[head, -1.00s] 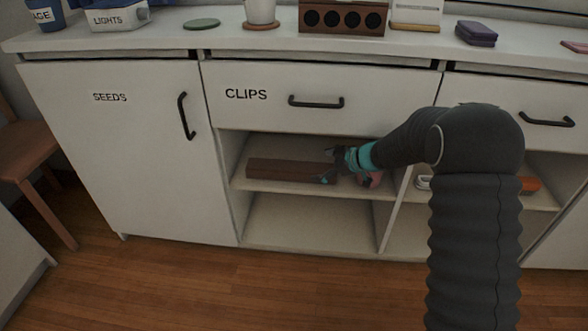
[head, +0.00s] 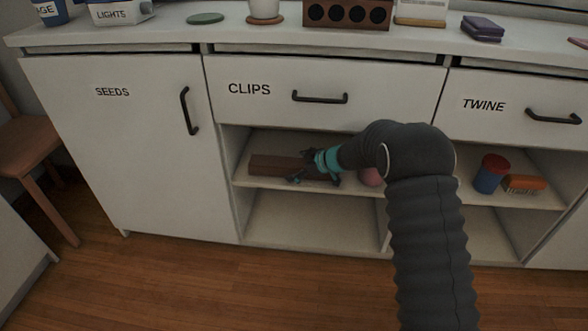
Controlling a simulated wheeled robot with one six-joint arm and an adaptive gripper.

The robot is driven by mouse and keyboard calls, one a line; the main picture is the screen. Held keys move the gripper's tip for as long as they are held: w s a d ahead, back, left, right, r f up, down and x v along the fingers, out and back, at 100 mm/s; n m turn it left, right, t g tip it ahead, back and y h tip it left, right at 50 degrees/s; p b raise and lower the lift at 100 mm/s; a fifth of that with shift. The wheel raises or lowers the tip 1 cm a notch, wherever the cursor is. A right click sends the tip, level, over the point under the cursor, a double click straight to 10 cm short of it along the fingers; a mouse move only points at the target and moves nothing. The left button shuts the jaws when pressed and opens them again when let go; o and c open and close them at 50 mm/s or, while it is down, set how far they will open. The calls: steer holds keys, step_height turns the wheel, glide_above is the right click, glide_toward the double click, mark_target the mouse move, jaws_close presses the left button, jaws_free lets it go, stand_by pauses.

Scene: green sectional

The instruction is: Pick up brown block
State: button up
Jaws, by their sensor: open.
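The brown block (head: 275,166) is a long dark-brown bar lying on the upper open shelf under the CLIPS drawer. My gripper (head: 298,170), teal and dark, reaches into this shelf from the right. Its fingers are open and at the block's right part, one in front of it and one behind or above. The picture is too small to tell whether they touch the block. The gripper and wrist hide some of the block's right part.
A pink round object (head: 371,177) sits right of my gripper on the same shelf (head: 243,181). The CLIPS drawer (head: 320,92) is shut just above. A blue-and-red cup (head: 490,174) and an orange-brown box (head: 525,184) stand in the right bay. The lower shelf is empty.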

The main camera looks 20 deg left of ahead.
steer(key=c, duration=0.8)
steer(key=shift+o, duration=0.2)
steer(key=shift+r, duration=0.1)
